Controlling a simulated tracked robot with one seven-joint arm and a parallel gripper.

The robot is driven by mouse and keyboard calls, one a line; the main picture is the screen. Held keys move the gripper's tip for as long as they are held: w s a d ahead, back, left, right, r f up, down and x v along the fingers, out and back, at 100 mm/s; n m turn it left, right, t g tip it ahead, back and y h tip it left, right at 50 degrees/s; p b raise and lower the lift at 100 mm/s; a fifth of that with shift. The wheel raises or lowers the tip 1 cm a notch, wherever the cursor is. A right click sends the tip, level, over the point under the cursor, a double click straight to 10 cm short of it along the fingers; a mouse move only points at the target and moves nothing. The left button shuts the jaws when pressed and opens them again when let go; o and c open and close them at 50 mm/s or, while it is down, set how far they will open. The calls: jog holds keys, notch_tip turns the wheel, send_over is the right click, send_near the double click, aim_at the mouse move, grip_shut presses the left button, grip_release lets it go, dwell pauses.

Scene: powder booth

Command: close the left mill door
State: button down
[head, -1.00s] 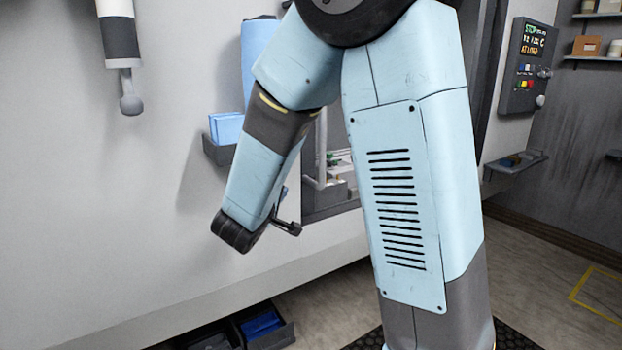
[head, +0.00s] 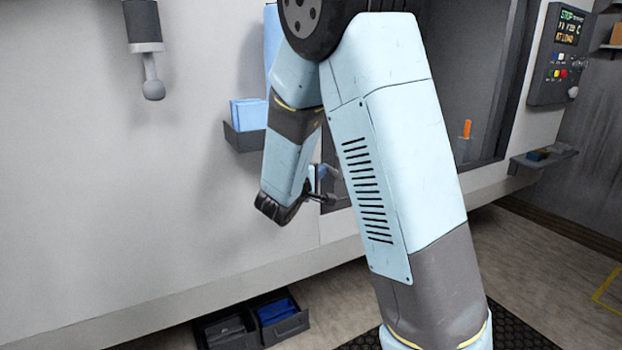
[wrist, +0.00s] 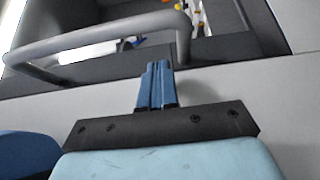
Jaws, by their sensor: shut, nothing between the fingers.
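In the wrist view, a grey bar handle (wrist: 110,37) crosses the upper left, with a bent post at its right end. It appears mounted on a dark frame (wrist: 220,48), apparently part of the mill door. My gripper (wrist: 157,65) has its blue fingers together and empty. Their tips lie just below the bar in the picture, left of the post; I cannot tell if they touch. In the head view, my arm hides most of the gripper and the door area. The dark mill opening (head: 470,85) shows to the right of the arm.
A control panel (head: 560,58) and a small shelf (head: 540,160) are at the right. A grey bin (head: 240,138) with blue cloths hangs on the pale wall behind my forearm. Open drawers (head: 287,328) stick out below. A grey ball-ended fixture (head: 152,75) hangs upper left.

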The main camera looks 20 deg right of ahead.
aim_at(332, 169)
jog(key=d, duration=0.3)
jog(key=shift+s+d, duration=0.1)
jog(key=shift+d, duration=0.2)
jog(key=shift+d, duration=0.1)
